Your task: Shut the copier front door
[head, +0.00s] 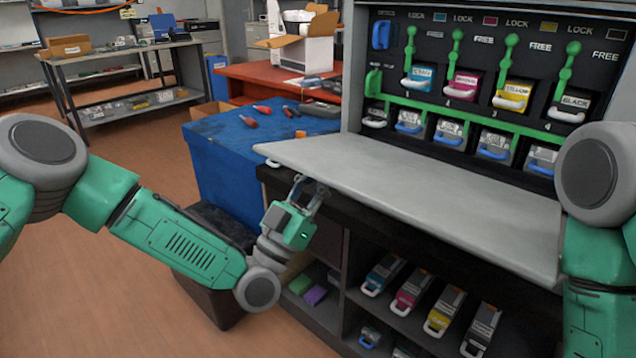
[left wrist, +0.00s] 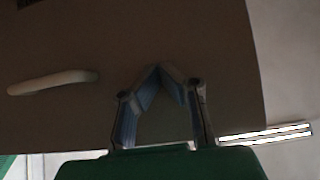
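The copier front door (head: 430,195) is a pale grey panel folded down to about level, its hinge side along the copier (head: 352,60). A small white handle (head: 272,163) shows at its far left corner. My left gripper (head: 311,184) is just below the door's near left edge. In the left wrist view the door's dark underside (left wrist: 70,40) fills most of the picture, with a white bar handle (left wrist: 52,83) at left. The gripper's blue-padded fingertips (left wrist: 158,68) meet there with nothing seen between them; contact with the door cannot be told. My right gripper is out of view.
Toner cartridges with green levers (head: 510,45) fill the open copier bay. Shelves below hold spare cartridges (head: 412,290). A blue cabinet (head: 225,145) with screwdrivers on top stands left of the copier. A dark bin (head: 205,290) is on the floor behind my left forearm.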

